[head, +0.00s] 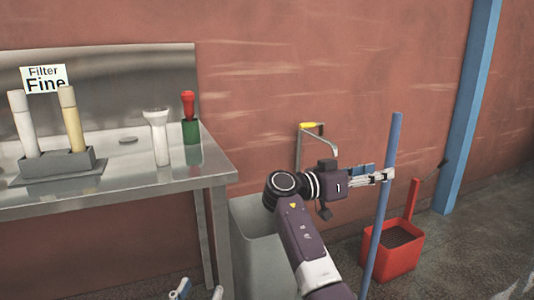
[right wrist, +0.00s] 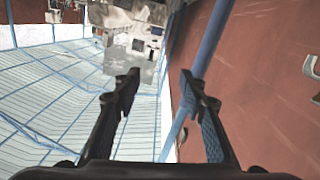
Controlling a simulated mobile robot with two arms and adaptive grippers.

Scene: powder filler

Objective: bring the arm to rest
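My right arm reaches up from the bottom middle of the head view. Its right gripper (head: 376,177) points right, beside the blue pole (head: 391,145), and its fingers overlap the pole in the picture. In the right wrist view the right gripper (right wrist: 162,92) has its two dark fingers wide apart, with nothing clamped. A blue bar (right wrist: 212,45) crosses behind the gap there, close to the right finger. Two fingertips of my left gripper (head: 199,291) show apart at the bottom edge of the head view. The rest of the left arm is out of sight.
A metal table (head: 190,177) at left holds a grey rack (head: 75,168) with two filters, a white funnel-like piece (head: 157,135) and a red-green tool (head: 190,120). A grey bin (head: 245,215) stands beside it. A red bucket (head: 393,262) is on the floor near the wall.

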